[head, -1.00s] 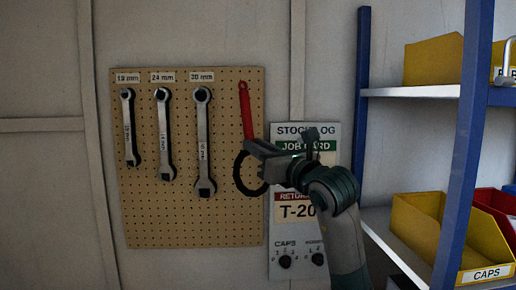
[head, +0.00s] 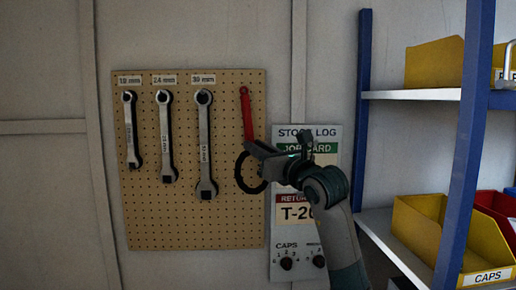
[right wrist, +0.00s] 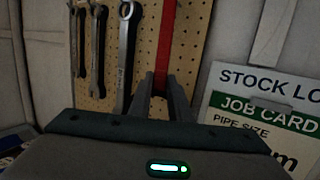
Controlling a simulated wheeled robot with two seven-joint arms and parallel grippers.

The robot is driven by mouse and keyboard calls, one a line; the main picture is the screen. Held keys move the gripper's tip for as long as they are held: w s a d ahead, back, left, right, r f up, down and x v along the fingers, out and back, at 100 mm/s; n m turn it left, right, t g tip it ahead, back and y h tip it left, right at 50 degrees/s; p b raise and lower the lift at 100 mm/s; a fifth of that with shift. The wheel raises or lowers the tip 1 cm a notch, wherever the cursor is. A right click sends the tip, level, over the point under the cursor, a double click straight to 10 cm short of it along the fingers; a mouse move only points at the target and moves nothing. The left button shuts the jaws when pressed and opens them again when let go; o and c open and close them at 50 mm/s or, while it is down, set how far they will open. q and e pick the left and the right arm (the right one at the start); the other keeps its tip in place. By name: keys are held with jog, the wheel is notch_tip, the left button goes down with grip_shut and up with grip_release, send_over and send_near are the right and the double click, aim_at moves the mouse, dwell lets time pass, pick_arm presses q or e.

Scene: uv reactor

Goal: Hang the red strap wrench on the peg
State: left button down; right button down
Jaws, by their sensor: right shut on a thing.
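The red strap wrench (head: 246,115) is upright against the right side of the pegboard (head: 215,225). Its handle end with a hole is at the top and its black strap loop (head: 240,180) hangs below. My right gripper (head: 254,149) is shut on the lower part of the red handle. In the right wrist view the red handle (right wrist: 168,40) rises between the fingers (right wrist: 162,92). The peg is not distinguishable; whether the top hole is on it I cannot tell. My left gripper is not in view.
Several labelled places top the pegboard, with three metal wrenches (head: 204,150) hanging to the left. A stock log board (head: 290,245) is on the wall behind my right arm. A blue-post shelf (head: 455,170) with yellow bins (head: 418,225) stands at the right.

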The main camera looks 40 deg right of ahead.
jog(key=shift+w+d+r, duration=0.15)
jog(key=shift+d, duration=0.05)
jog(key=shift+w+d+f+b, duration=0.3)
jog(key=shift+w+f+b, duration=0.2)
jog(key=shift+b, duration=0.25)
jog(key=shift+w, duration=0.1)
jog(key=c, duration=1.6)
grip_release()
jog(key=shift+o, duration=0.2)
jog(key=shift+f, duration=0.1)
